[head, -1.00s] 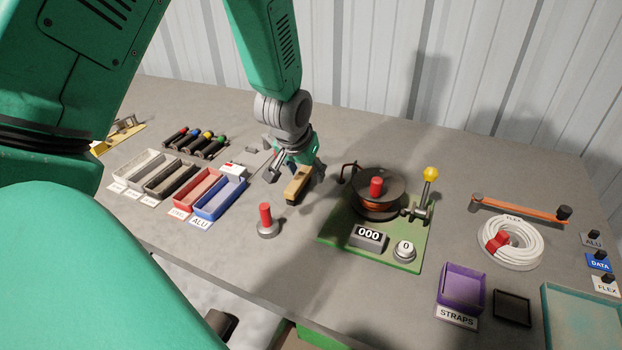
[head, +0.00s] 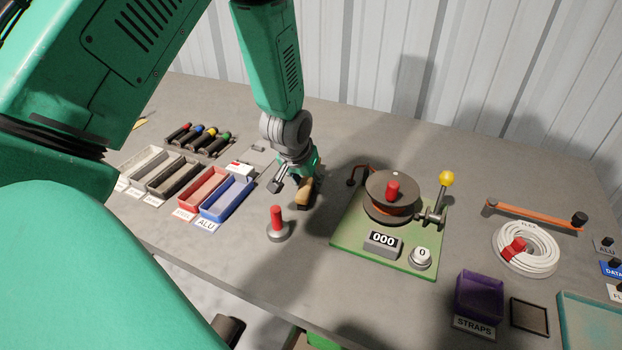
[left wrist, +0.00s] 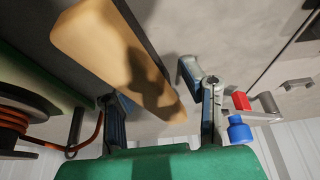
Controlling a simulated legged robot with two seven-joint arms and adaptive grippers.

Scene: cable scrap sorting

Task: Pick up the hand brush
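The hand brush (head: 304,196) lies on the grey table, its pale wooden back showing and its far part hidden by my left gripper. My left gripper (head: 294,187) points down over it, with its fingers apart and one finger left of the brush. In the left wrist view the wooden back (left wrist: 112,48) runs diagonally between the two spread fingers of my left gripper (left wrist: 160,105). A gap shows between the brush and the right-hand finger; contact at the other finger is unclear. My right gripper is not in view.
A red-handled post (head: 277,224) stands just in front of the brush. A green board with a cable reel (head: 391,194) is to the right. Sorting trays, including a blue one (head: 226,197), are to the left. A white cable coil (head: 526,248) lies farther right.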

